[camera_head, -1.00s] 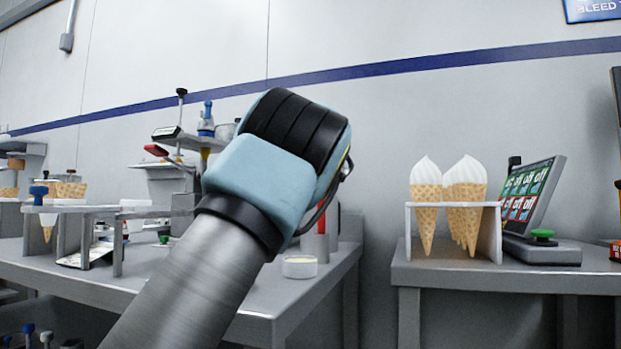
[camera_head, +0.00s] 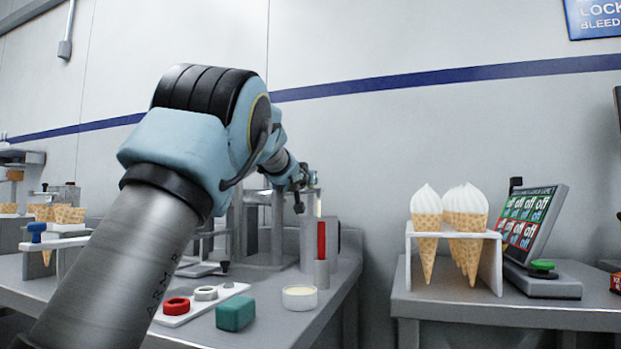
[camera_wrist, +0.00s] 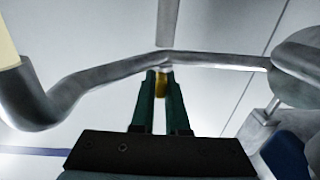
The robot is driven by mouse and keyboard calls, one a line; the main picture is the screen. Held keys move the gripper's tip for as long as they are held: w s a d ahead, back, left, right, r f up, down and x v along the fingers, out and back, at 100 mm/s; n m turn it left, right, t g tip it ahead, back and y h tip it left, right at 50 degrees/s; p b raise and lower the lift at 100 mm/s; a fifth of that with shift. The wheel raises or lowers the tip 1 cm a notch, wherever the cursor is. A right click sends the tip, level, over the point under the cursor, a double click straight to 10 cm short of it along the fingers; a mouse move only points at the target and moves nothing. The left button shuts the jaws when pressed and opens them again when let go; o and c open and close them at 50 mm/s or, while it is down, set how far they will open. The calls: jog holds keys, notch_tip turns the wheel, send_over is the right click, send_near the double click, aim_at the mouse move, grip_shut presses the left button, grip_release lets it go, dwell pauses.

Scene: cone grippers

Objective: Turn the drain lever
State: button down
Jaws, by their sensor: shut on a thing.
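My gripper (camera_wrist: 161,76) has two green fingers, seen in the wrist view. They are shut on a small yellow piece (camera_wrist: 161,88), which looks like the drain lever. A bent grey metal pipe (camera_wrist: 110,71) runs across just beyond the fingertips. In the head view my arm reaches to the grey machine (camera_head: 248,225) at the back of the left bench. My gripper is small there, near the dark parts at its end (camera_head: 299,188), and the lever cannot be made out.
On the bench (camera_head: 330,290) are a white plate (camera_head: 205,308) with a red ring (camera_head: 176,306) and a grey ring, a green block (camera_head: 235,314), a cream-filled cup (camera_head: 299,298) and a red-and-grey cylinder (camera_head: 321,250). Right, a rack holds cones beside a control panel (camera_head: 528,215). A gap separates the benches.

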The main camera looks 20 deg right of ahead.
dwell(0.3)
jog(key=c, duration=0.9)
grip_release()
jog(key=shift+s, duration=0.1)
jog(key=b+v, duration=0.3)
jog(key=v, duration=0.7)
jog(key=shift+s+a, duration=0.2)
jog(key=shift+a, duration=0.05)
